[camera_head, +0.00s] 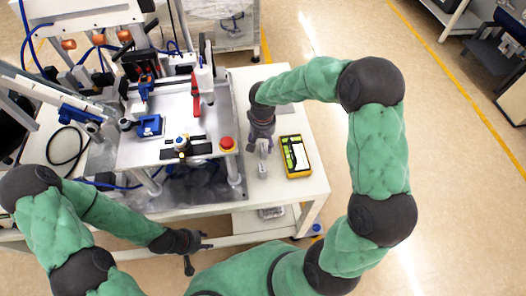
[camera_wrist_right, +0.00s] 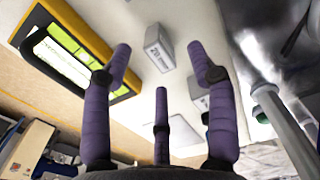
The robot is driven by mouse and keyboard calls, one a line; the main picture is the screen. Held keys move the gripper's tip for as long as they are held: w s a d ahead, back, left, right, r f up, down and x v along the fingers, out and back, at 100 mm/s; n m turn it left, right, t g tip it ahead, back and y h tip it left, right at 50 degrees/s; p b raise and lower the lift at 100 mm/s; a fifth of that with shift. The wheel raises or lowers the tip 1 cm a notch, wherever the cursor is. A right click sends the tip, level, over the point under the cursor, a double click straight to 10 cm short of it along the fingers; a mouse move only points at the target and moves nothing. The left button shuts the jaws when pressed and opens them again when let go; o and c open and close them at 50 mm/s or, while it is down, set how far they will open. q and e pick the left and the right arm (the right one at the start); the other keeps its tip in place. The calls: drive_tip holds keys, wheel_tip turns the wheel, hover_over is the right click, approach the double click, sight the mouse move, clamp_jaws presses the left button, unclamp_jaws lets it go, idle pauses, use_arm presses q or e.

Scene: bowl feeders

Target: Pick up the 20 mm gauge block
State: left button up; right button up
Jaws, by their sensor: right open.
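The 20 mm gauge block (camera_wrist_right: 159,47) is a small grey block with "20" legible on its face. It lies on the white table top, ahead of my right gripper's fingertips in the right wrist view. In the head view a small grey block (camera_head: 263,172) shows just below my right gripper (camera_head: 262,146); its label is too small to read. The right gripper's purple fingers (camera_wrist_right: 160,62) are spread, with nothing between them. A second grey block (camera_wrist_right: 201,102) is partly hidden behind a finger. My left gripper (camera_head: 198,252) has its fingers apart and is empty, in front of the table.
A yellow and black case (camera_head: 306,170) with a light panel lies right of the right gripper. A machine plate (camera_head: 185,105) with fixtures and a red button (camera_head: 227,143) stands to the left. A metal post (camera_wrist_right: 285,125) is close on the right in the wrist view.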

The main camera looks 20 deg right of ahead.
sight(265, 149)
drive_tip(key=shift+w+d+f+b, duration=0.15)
drive_tip(key=shift+f+b, duration=0.2)
drive_tip(key=shift+f, duration=0.55)
drive_tip(key=shift+s+d+f+b, duration=0.1)
drive_tip(key=shift+f+b, duration=0.2)
drive_tip(key=shift+f, duration=0.65)
drive_tip(key=shift+w+d+f+b, duration=0.15)
drive_tip(key=shift+f+b, duration=0.2)
drive_tip(key=shift+f, duration=0.55)
drive_tip(key=shift+s, duration=0.1)
clamp_jaws()
